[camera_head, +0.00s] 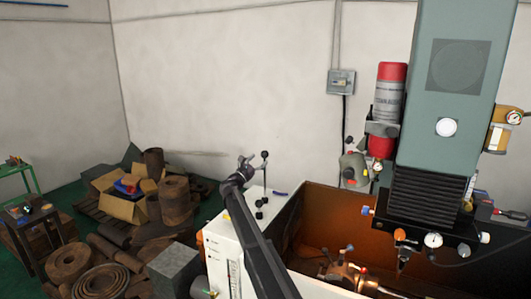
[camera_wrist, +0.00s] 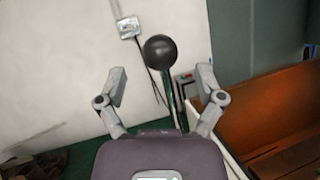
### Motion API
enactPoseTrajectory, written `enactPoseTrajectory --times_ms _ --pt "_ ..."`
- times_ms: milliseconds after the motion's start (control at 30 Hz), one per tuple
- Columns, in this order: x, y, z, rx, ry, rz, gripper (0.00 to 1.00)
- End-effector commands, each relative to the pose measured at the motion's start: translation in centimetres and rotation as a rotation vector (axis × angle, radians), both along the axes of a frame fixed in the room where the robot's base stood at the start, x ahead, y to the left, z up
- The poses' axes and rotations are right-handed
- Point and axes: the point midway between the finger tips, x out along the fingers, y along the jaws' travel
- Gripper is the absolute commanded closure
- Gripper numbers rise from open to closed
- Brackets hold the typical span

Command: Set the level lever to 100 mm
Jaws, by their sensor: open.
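A lever with a round black knob (camera_head: 264,154) stands upright on a thin rod at the near left corner of the machine. In the wrist view the knob (camera_wrist: 160,48) appears between and beyond my gripper's fingers (camera_wrist: 160,78), with its dark rod running down behind my gripper's body. My gripper (camera_head: 247,161) is open and empty, just left of the knob in the head view. No contact shows. A white panel (camera_head: 217,255) with a vertical scale (camera_head: 233,273) is on the machine's front left; its markings are too small to read. The lever's base is partly hidden.
The orange-brown machine tub (camera_head: 325,207) lies right of the lever, with a green machine column (camera_head: 447,90) above it. Cardboard boxes (camera_head: 122,205) and rusty rolls (camera_head: 175,200) are piled at left. A grey switch box (camera_head: 341,82) is on the wall behind.

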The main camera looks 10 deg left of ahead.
Motion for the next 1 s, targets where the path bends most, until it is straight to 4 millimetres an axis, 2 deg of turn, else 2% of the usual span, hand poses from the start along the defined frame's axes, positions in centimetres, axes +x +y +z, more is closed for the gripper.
enactPoseTrajectory --times_ms 100,300,733,767,1000 --pt "1.4 -0.9 0.9 0.0 0.0 0.0 0.13" --pt "2.7 -1.9 1.4 0.0 -0.001 -0.001 0.13" --pt "3.1 -2.4 1.5 0.0 0.0 -0.001 0.13" --pt "3.1 -2.4 1.5 0.0 0.0 -0.001 0.16" --pt "3.1 -2.4 1.5 0.0 0.0 -0.002 0.88"
